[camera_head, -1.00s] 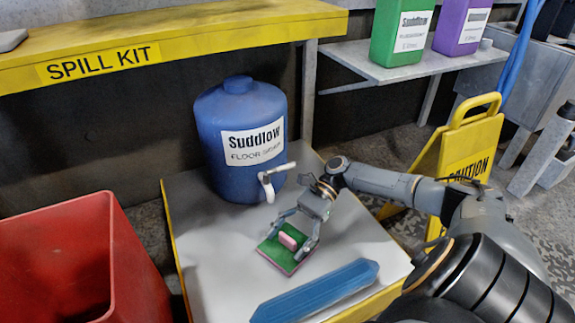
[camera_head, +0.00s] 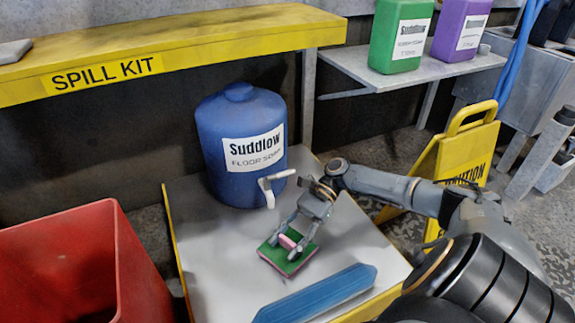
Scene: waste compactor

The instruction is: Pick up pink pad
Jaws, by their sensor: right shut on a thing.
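The pink pad (camera_head: 285,268) lies flat on the grey table top (camera_head: 215,285); its upper face is green and its edge shows pink. A small pink block-like grip stands up from its middle. My right gripper (camera_head: 291,242) points down over the pad, its fingers closed around the pink grip, which they partly hide. I cannot tell whether the pad is clear of the table. My left gripper is not in view.
A blue Suddlow jug (camera_head: 240,180) with a white tap stands just behind the pad. A blue bar-shaped object (camera_head: 318,293) lies in front of it. A red bin (camera_head: 75,262) is at left, a yellow caution sign (camera_head: 460,150) at right.

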